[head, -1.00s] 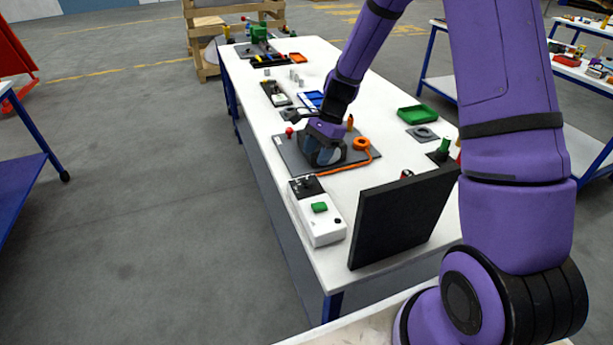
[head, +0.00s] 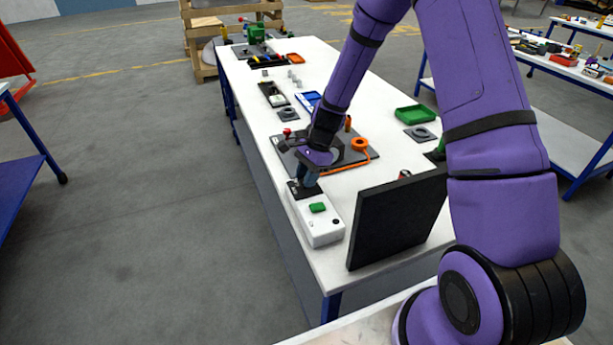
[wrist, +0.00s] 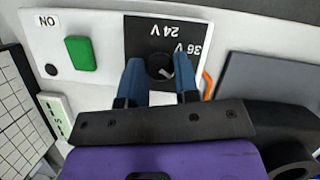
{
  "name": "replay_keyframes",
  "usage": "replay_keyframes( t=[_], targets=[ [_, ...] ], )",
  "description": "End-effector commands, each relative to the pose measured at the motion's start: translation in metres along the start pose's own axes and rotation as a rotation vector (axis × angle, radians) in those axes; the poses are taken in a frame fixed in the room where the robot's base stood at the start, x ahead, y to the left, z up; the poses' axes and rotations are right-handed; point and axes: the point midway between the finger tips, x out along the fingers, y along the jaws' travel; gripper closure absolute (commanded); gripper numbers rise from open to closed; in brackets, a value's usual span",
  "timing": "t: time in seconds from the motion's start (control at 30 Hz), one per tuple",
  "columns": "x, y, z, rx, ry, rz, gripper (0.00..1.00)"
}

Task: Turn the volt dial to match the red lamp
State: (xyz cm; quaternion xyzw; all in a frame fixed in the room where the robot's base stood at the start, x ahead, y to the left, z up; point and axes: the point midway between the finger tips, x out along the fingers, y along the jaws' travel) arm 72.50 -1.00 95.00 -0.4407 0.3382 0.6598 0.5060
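The volt dial (wrist: 158,66) is a small round black knob on a black plate (wrist: 143,32) with upside-down "24 V" and "36 V" labels. Its white mark points to the lower right in the wrist view. My gripper (wrist: 157,70) has its two blue fingers apart, one on each side of the dial; contact cannot be told. In the head view my gripper (head: 307,184) is over the far end of the white control box (head: 318,226) and hides the dial. A small red thing (head: 404,174) shows behind the black panel; I cannot tell if it is the red lamp.
The box has a green button (wrist: 81,53) and an "ON" label. A black upright panel (head: 398,220) stands right of the box. A dark plate (head: 345,152) with an orange ring and cord (head: 360,145) lies beyond. A green tray (head: 415,114) is farther right.

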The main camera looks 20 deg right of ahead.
Motion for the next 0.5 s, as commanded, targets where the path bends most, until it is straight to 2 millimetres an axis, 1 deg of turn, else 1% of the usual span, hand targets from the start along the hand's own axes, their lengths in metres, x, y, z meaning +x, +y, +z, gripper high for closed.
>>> replay_keyframes(
  t=[0.03, 0.07, 0.1, 0.33, 0.5],
  targets=[
    [-0.0001, -0.0001, 0.0000, 0.000, 0.000, 0.000, 0.84],
    [-0.0001, -0.0001, 0.0000, 0.000, 0.000, 0.000, 0.91],
    [-0.0001, -0.0001, 0.0000, 0.000, 0.000, 0.000, 0.94],
    [-0.0003, -0.0004, -0.0002, -0.013, 0.001, 0.005, 0.94],
    [-0.0005, -0.0013, 0.0000, -0.068, 0.001, 0.027, 0.94]
  ],
)
